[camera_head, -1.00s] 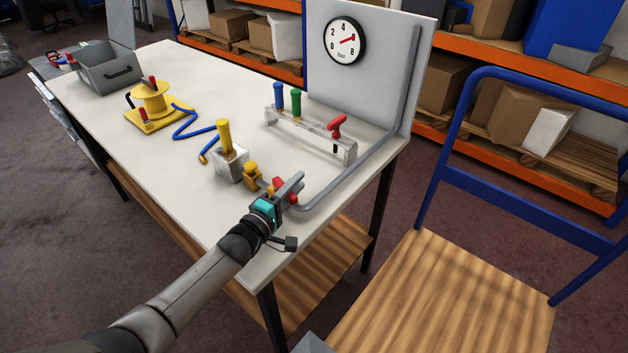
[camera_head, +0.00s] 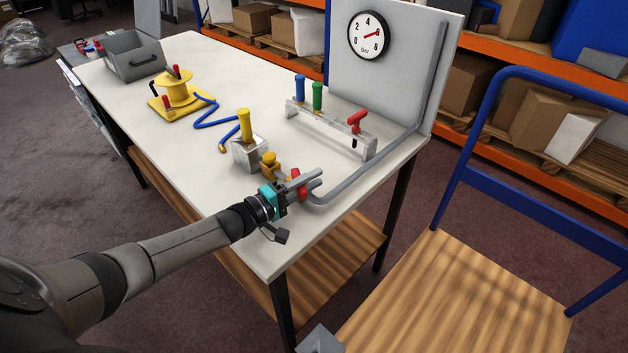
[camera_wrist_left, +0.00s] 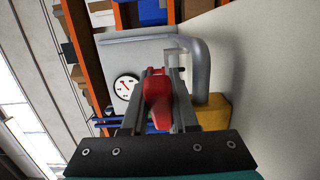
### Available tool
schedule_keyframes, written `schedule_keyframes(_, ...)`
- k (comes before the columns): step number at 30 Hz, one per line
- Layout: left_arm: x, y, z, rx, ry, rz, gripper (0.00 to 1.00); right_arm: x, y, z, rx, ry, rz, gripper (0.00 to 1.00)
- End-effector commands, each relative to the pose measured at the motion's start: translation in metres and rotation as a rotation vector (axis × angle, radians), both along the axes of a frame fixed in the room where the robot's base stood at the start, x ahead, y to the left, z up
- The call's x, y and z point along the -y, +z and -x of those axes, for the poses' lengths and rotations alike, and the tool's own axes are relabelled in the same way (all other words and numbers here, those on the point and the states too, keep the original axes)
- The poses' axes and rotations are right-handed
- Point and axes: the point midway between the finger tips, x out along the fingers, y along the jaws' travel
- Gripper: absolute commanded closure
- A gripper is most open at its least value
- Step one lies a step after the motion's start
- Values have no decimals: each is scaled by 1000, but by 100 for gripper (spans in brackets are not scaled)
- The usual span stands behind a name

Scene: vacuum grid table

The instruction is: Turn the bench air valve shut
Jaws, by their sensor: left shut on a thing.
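The bench air valve is a yellow fitting (camera_head: 270,163) with a red handle (camera_head: 298,186), joined to a grey pipe near the table's front right edge. My left gripper (camera_head: 310,181) reaches in from the left over the front edge and is shut on the red handle. In the left wrist view the red handle (camera_wrist_left: 157,98) lies between the two grey fingers, with the yellow body (camera_wrist_left: 212,112) to the right. The fingers partly hide the handle. A round gauge (camera_head: 368,36) on the upright panel has a red needle pointing right. My right gripper is not seen.
Close by stands a metal block (camera_head: 250,154) with a yellow-handled tool. A wooden-seated blue chair (camera_head: 460,290) stands at right.

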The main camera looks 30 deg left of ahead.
Motion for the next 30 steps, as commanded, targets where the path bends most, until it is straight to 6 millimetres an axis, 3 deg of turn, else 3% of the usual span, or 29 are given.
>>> schedule_keyframes(4, 0, 0, 0, -1, 1, 0, 100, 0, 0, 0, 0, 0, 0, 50)
schedule_keyframes(5, 0, 0, 0, -1, 1, 0, 72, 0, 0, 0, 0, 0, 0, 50)
schedule_keyframes(8, 0, 0, 0, -1, 1, 0, 60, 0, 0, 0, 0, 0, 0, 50)
schedule_keyframes(20, -3, -1, 8, -3, 0, -1, 60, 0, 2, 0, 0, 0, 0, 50)
schedule_keyframes(30, -29, 0, 59, -5, 1, -1, 60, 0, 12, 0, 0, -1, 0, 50)
